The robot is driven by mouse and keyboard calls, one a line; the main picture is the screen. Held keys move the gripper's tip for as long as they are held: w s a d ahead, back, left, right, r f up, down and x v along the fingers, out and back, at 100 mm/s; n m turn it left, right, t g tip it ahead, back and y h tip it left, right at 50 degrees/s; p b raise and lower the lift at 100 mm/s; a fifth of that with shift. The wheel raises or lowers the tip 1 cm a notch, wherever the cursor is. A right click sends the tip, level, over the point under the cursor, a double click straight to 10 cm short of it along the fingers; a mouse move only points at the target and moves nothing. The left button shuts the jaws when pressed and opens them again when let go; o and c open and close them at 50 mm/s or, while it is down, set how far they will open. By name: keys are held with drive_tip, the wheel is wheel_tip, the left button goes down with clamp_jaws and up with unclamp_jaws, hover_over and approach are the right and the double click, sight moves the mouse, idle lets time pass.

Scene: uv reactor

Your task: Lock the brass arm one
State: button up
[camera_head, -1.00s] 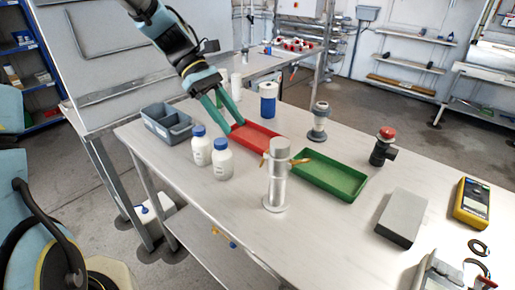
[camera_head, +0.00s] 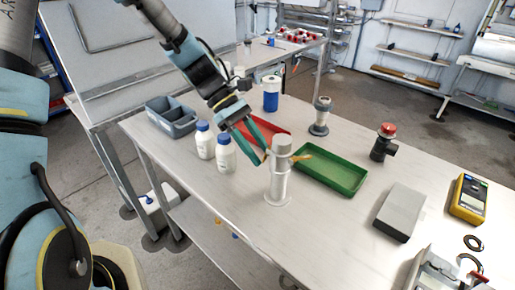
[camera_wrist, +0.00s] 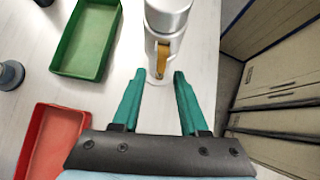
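The uv reactor (camera_head: 279,185) is an upright silver cylinder on a round base, standing on the table. One brass arm (camera_head: 302,156) sticks out from its right side in the head view. Another brass arm (camera_wrist: 163,62) shows in the wrist view on the side facing my gripper, just beyond and between the fingertips. In the head view my fingers largely hide that near arm. My gripper (camera_wrist: 160,76) is open and empty, its teal fingers pointing at the reactor (camera_wrist: 166,18). It also shows in the head view (camera_head: 264,152), at the reactor's left side.
A green tray (camera_head: 345,180) lies right of the reactor and a red tray (camera_head: 277,136) behind my gripper. Two white bottles with blue caps (camera_head: 225,156) stand to the left. A grey block (camera_head: 400,213) lies at the right. The table front is clear.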

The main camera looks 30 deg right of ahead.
clamp_jaws()
idle(0.3)
drive_tip(key=shift+s+d+f+g+h, duration=0.1)
drive_tip(key=shift+f+g+h, duration=0.15)
drive_tip(key=shift+g, duration=0.5)
drive_tip(key=shift+s+f+g+h, duration=0.15)
drive_tip(key=shift+g+h, duration=0.2)
drive_tip(key=shift+g, duration=0.4)
drive_tip(key=shift+o, duration=0.3)
unclamp_jaws()
drive_tip(key=shift+w, duration=0.1)
